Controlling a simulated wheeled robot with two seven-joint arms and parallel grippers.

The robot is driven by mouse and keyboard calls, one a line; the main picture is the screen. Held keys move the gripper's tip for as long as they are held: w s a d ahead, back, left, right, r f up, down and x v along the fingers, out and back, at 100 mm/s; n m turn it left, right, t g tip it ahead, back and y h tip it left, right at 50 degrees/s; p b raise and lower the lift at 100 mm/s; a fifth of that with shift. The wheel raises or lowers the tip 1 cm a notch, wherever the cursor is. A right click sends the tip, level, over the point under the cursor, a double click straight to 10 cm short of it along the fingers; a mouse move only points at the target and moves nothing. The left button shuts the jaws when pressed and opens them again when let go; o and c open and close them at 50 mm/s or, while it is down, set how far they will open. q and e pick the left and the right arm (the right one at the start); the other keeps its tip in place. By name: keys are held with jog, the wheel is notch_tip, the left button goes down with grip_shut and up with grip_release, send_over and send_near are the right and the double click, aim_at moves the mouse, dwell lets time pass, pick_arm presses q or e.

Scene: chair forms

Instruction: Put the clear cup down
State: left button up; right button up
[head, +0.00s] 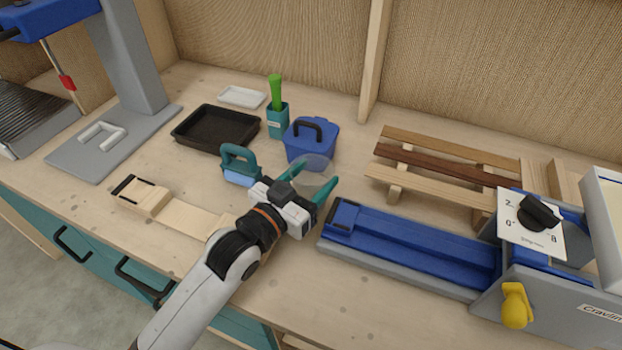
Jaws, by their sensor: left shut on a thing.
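The clear cup (314,168) is see-through and shows between the green fingertips of my left gripper (313,181), above the workbench near its middle. The gripper is shut on the cup. Part of the cup is hidden behind the gripper, and I cannot tell whether its base touches the bench. A blue bin with a dark handle (324,138) stands just behind the cup. My right gripper is not in view.
A teal-handled tool (240,160) is left of the gripper. A black tray (215,127), a teal holder (278,122) and a white dish (242,96) stand behind. A blue-railed machine (420,240) and wooden slats (440,165) fill the right. Bare bench (350,310) lies in front.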

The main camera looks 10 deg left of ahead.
pick_arm(q)
jog(key=shift+f, duration=0.2)
jog(key=o, duration=0.7)
jog(key=shift+o, duration=0.2)
jog(key=shift+r, duration=0.1)
jog(key=v, duration=1.2)
jog(key=shift+r, duration=0.1)
